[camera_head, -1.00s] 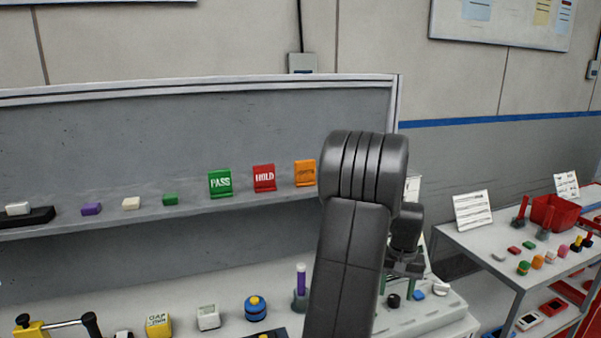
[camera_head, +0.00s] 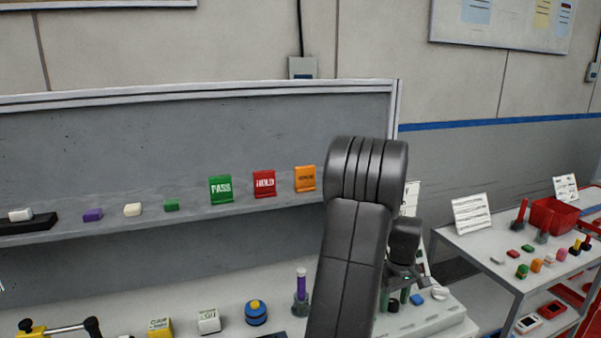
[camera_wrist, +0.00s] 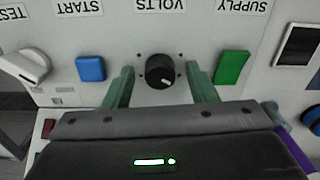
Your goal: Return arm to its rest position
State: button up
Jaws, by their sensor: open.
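My gripper (camera_wrist: 160,84) shows in the wrist view with its two green fingers apart, one on each side of a round black knob under the VOLTS label. The knob (camera_wrist: 160,71) stands on a light panel (camera_wrist: 118,30), with a gap between it and each finger; nothing is held. In the head view my bent arm fills the middle. My gripper (camera_head: 396,296) hangs just behind it, low over the panel, partly hidden by the arm.
Beside the fingers are a blue button (camera_wrist: 90,68) and a green button (camera_wrist: 231,68). A white lever knob (camera_wrist: 30,66) lies further left. In the head view a shelf (camera_head: 120,226) holds PASS and HOLD signs. A side table (camera_head: 480,245) stands right.

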jog(key=n, duration=0.3)
jog(key=shift+p, duration=0.4)
notch_tip(320, 180, up, 9)
jog(key=b, duration=0.1)
jog(key=shift+r+n, duration=0.15)
jog(key=shift+n, duration=0.15)
